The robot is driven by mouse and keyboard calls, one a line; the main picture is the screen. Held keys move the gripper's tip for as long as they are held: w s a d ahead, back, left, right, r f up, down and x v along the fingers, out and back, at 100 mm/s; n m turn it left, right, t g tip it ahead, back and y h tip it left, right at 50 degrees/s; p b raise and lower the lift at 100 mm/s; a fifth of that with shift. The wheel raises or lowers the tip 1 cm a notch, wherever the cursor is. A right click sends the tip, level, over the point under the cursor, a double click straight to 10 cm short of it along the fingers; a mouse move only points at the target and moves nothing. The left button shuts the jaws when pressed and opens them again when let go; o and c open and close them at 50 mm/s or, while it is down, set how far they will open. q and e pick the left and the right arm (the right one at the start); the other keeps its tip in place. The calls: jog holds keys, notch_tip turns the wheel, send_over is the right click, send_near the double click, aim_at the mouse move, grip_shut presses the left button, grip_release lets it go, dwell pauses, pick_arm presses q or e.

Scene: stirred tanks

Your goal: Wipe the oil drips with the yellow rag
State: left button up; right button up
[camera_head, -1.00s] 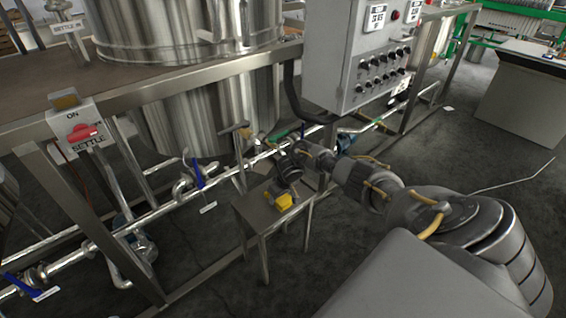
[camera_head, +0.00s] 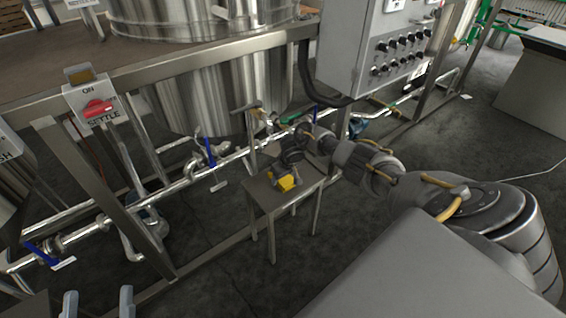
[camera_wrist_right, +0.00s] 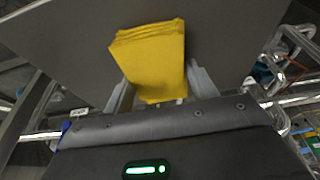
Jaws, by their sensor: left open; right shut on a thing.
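The yellow rag (camera_head: 288,182) is at the top of a small steel table (camera_head: 258,189) in the head view. My right gripper (camera_head: 284,175) reaches down to it from the right and is shut on it. In the right wrist view the folded rag (camera_wrist_right: 150,55) lies between the two fingers of my right gripper (camera_wrist_right: 160,85), above the grey tabletop (camera_wrist_right: 225,45). I cannot tell whether the rag touches the tabletop. My left gripper (camera_head: 98,302) shows only its two spread fingertips at the bottom left edge, open and empty. I cannot make out any oil drips.
A steel frame (camera_head: 180,65) with tanks (camera_head: 205,95) stands behind the small table. Pipes with blue-handled valves (camera_head: 209,150) run low along it. A control box (camera_head: 370,50) hangs at the upper right. The dark floor (camera_head: 440,150) to the right is open.

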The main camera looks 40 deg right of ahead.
jog(key=shift+d+r+b, duration=0.1)
jog(key=shift+d+b, duration=0.2)
jog(key=shift+d, duration=1.6)
jog(key=shift+d, duration=0.1)
